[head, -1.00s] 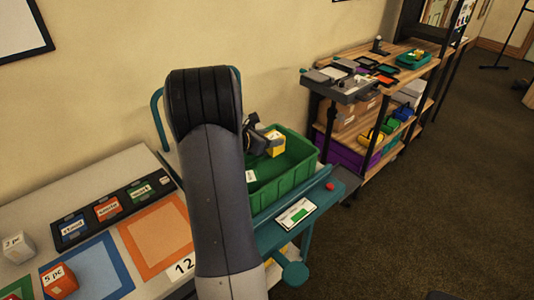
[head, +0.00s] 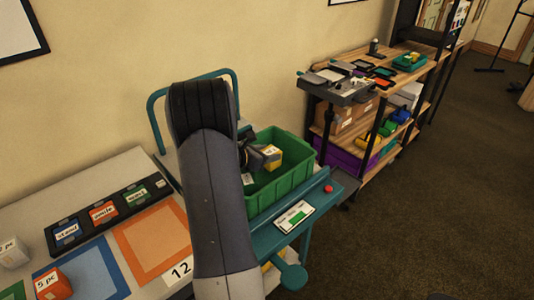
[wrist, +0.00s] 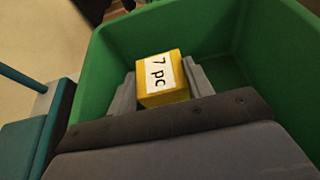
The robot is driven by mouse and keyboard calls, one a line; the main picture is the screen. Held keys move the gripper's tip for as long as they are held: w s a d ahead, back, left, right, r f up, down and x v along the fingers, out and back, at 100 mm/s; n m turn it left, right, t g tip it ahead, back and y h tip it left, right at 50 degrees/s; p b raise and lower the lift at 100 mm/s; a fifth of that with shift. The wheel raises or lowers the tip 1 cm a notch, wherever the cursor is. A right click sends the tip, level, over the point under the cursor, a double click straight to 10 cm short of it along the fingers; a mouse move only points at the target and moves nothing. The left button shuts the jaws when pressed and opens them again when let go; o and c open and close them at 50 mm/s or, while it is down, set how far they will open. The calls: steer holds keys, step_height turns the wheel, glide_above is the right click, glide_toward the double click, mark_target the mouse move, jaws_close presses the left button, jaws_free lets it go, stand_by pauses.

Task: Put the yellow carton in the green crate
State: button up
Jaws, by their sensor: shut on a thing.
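The yellow carton (wrist: 158,98) has a white label reading "7 pc" in the wrist view. My gripper (wrist: 160,88) is shut on it, with one finger on each side. In the head view the carton (head: 271,156) shows at the end of my gripper (head: 262,157), over the opening of the green crate (head: 284,188). In the wrist view the green crate (wrist: 115,60) surrounds the carton on the sides in sight. I cannot tell whether the carton touches the crate floor. My arm hides the left part of the crate in the head view.
The crate stands on a teal cart (head: 322,200) with a red button (head: 328,188) and a label card (head: 294,216). At left is a table (head: 100,185) with coloured squares and small cartons. A wooden shelf unit (head: 400,75) stands at back right.

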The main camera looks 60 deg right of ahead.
steer(key=shift+f, duration=0.1)
steer(key=o, duration=1)
steer(key=shift+o, duration=0.2)
steer(key=shift+r+p, duration=0.5)
steer(key=v, duration=1.2)
steer(key=shift+r, duration=0.15)
